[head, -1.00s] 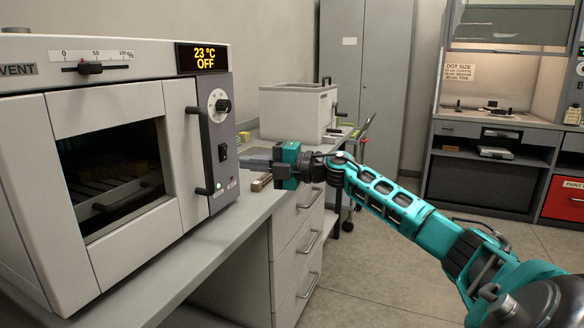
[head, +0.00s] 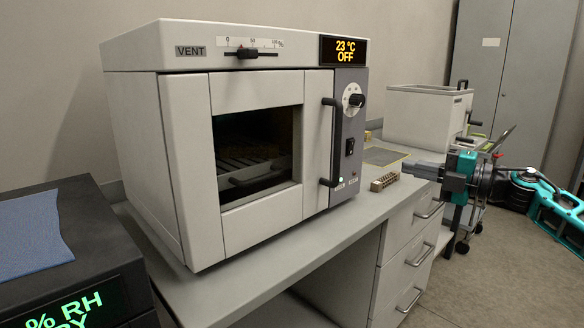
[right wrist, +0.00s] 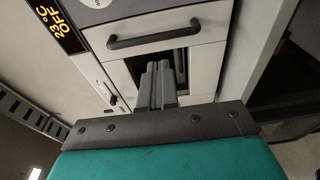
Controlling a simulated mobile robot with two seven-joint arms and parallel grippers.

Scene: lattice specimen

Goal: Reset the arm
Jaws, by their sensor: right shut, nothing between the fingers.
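My right arm comes in from the right in the head view. Its teal and grey right gripper (head: 409,167) is at the front edge of the bench, to the right of the oven (head: 263,230). The fingers are together with nothing between them, and they point left. In the right wrist view the closed fingers (right wrist: 156,70) show in front of the oven door (right wrist: 205,58) and its dark handle. A small lattice-like metal block (head: 384,181) lies on the bench near the fingertips, apart from them. My left gripper is not in view.
The oven door is shut; its display (head: 344,50) reads 23 °C OFF. A box with a blue cloth (head: 33,233) and an RH display stands at the left. A pale grey tank (head: 423,118) stands behind the gripper. Drawers (head: 405,255) are under the bench.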

